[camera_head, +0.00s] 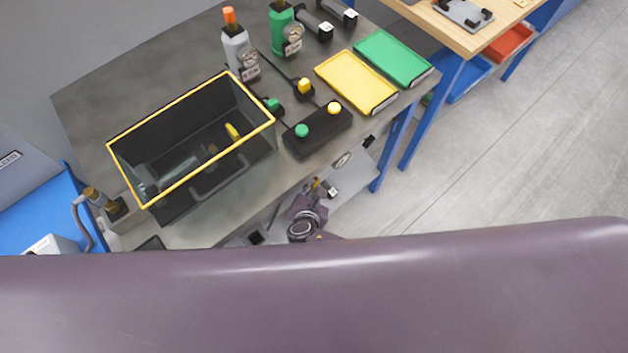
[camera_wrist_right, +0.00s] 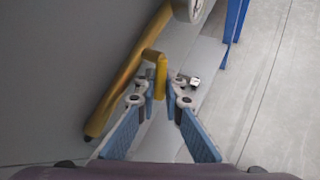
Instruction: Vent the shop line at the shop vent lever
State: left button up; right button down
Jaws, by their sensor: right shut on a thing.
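A yellow lever (camera_wrist_right: 160,75) with a bent end shows in the right wrist view, joined to a yellow pipe-like bar. I take it to be the shop vent lever. My right gripper (camera_wrist_right: 160,98) is shut on its end, with one blue-padded finger on each side. In the head view my right gripper (camera_head: 320,192) is low in front of the bench's front edge. A small yellow piece shows at its fingertips, and my arm hides much around it. My left gripper is not in view.
A yellow-rimmed dark bin (camera_head: 190,195) stands on the grey bench. Beside it are a button box (camera_head: 317,133), a yellow tray (camera_head: 356,82) and a green tray (camera_head: 393,58). Blue table legs (camera_head: 392,150) stand right of my gripper. The floor at right is clear.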

jog(key=shift+s+a+r+m+g+y+p, duration=0.1)
jog(key=shift+m+g+y+p, duration=0.25)
jog(key=shift+p, duration=0.2)
jog(key=c, duration=2.3)
grip_release()
jog(key=v, duration=1.2)
jog(key=shift+o, duration=0.3)
